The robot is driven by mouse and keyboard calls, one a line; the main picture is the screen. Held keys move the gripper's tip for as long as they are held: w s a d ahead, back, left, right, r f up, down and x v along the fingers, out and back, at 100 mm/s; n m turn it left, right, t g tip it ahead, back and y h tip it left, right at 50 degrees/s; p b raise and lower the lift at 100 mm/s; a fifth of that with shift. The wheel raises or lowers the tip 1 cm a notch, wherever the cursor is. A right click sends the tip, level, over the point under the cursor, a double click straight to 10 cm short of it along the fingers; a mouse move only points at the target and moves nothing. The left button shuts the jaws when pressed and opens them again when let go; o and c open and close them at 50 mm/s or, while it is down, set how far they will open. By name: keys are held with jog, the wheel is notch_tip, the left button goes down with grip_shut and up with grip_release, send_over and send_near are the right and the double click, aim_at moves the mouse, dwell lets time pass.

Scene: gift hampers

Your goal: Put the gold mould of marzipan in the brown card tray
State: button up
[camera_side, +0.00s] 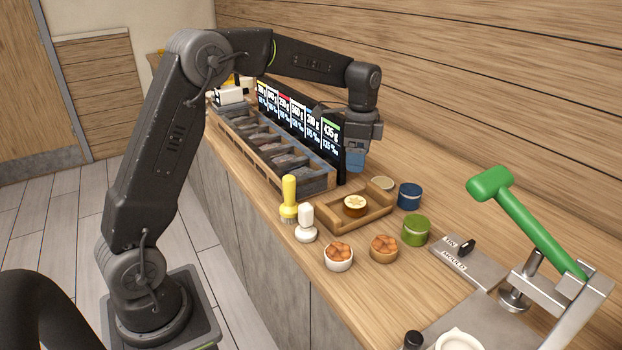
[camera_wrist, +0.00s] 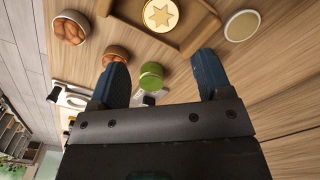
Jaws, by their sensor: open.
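A round gold-brown piece with a star on its pale top (camera_side: 355,203) sits inside the brown tray (camera_side: 336,225); it also shows at the top of the wrist view (camera_wrist: 160,12). I cannot tell for sure which is the gold mould of marzipan. My gripper (camera_side: 356,161) is open and empty, above the counter behind the tray. In the wrist view its blue fingers (camera_wrist: 161,60) are spread apart.
A blue tin (camera_side: 409,196) and a green tin (camera_side: 415,230) stand right of the tray. A white bowl (camera_side: 338,257) and a brown bowl (camera_side: 383,249) stand in front. A yellow-handled tool (camera_side: 289,198), a white stamp (camera_side: 306,224) and a green-handled press (camera_side: 538,235) are nearby.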

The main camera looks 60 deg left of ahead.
jog(key=s+d+r+n+t, duration=0.2)
jog(key=s+d+r+n, duration=0.15)
jog(key=s, duration=0.65)
jog(key=s+d+r+n+t, duration=0.25)
jog(key=s+d+r, duration=0.25)
jog(key=s, duration=0.5)
jog(key=s+d+f+n+t, duration=0.1)
jog(key=s+d+f+n, duration=0.1)
jog(key=s, duration=0.6)
jog(key=shift+f+n, duration=0.75)
jog(key=shift+n, duration=0.05)
